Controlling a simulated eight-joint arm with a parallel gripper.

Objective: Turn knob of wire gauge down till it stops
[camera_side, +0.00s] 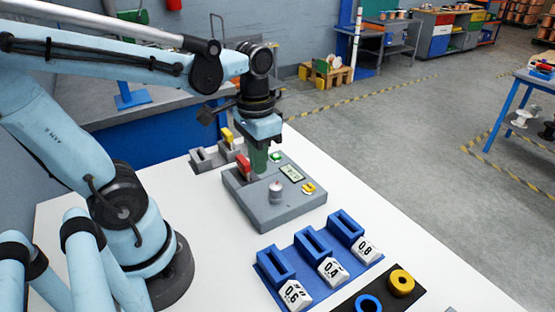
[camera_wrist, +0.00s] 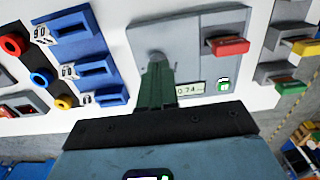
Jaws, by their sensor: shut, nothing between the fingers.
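The wire gauge (camera_side: 262,211) is a grey box on the white table, and it also shows in the wrist view (camera_wrist: 188,28). Its silver knob (camera_side: 276,191) stands upright on top, near the front. Its small display (camera_side: 292,173) reads about 0.74 in the wrist view (camera_wrist: 190,88). My gripper (camera_side: 259,170) points down over the gauge, behind the knob in the side view, with its green fingers shut and empty. In the wrist view the fingertips (camera_wrist: 158,64) overlap the knob's place and partly hide it; I cannot tell whether they touch it.
A red block (camera_side: 243,164) sits on the gauge beside my gripper. Grey holders (camera_side: 203,160), one with a yellow block, stand behind. Blue holders labelled 0.6, 0.4 and 0.8 (camera_side: 311,243) stand in front, near a black tray with spools (camera_side: 401,282).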

